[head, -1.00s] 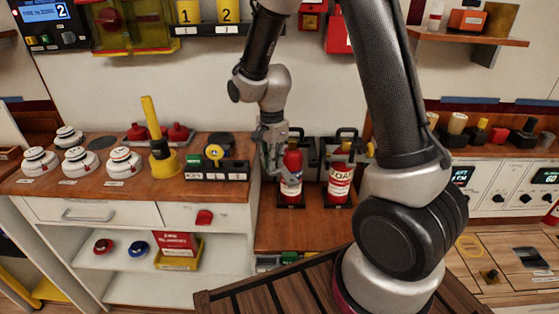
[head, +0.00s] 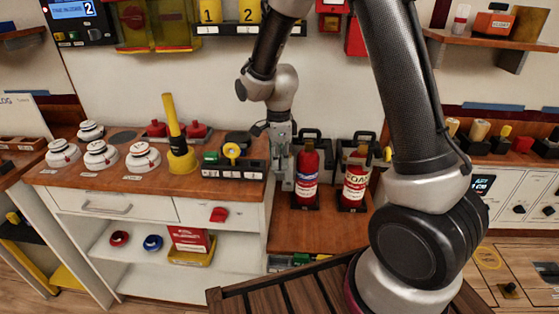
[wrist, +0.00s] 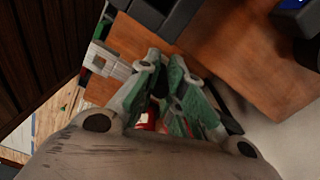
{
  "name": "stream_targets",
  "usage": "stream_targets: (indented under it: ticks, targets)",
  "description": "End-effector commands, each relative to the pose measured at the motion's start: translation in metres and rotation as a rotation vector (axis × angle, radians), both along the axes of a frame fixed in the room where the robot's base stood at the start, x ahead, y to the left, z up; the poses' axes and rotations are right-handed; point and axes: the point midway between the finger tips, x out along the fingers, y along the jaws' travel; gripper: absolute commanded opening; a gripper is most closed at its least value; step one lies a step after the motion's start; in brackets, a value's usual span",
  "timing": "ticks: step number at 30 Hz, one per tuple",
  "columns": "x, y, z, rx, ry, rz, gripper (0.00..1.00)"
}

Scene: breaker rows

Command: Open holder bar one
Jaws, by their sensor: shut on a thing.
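A red extinguisher with a white label (head: 307,175) stands upright in the left black holder (head: 312,136) on the low wooden top. A second, similar extinguisher (head: 355,182) stands in the holder to its right. My gripper (head: 287,184) is just left of the first extinguisher and is shut on a part of that left holder, which I take to be holder bar one. The fingers hide most of the bar. In the wrist view the green-padded fingers (wrist: 168,98) are close together, with a bit of red and white (wrist: 146,121) behind them.
A switch block with a yellow knob (head: 231,152) sits close left of my gripper on the cabinet top. White detectors (head: 100,154) and a yellow pole (head: 174,125) stand further left. A dark slatted wooden surface (head: 290,292) is in front.

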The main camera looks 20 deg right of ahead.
Motion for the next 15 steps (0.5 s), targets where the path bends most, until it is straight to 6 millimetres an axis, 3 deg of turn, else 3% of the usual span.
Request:
stream_targets:
  ticks: [6, 7, 10, 15]
  targets:
    - [0.0003, -0.0001, 0.0003, 0.000, -0.001, 0.001, 0.00]
    - [0.0003, -0.0001, 0.0003, 0.000, -0.001, 0.001, 0.13]
    - [0.0003, -0.0001, 0.0003, 0.000, -0.001, 0.001, 0.32]
    - [0.0002, -0.0001, 0.0002, 0.000, -0.001, 0.001, 0.35]
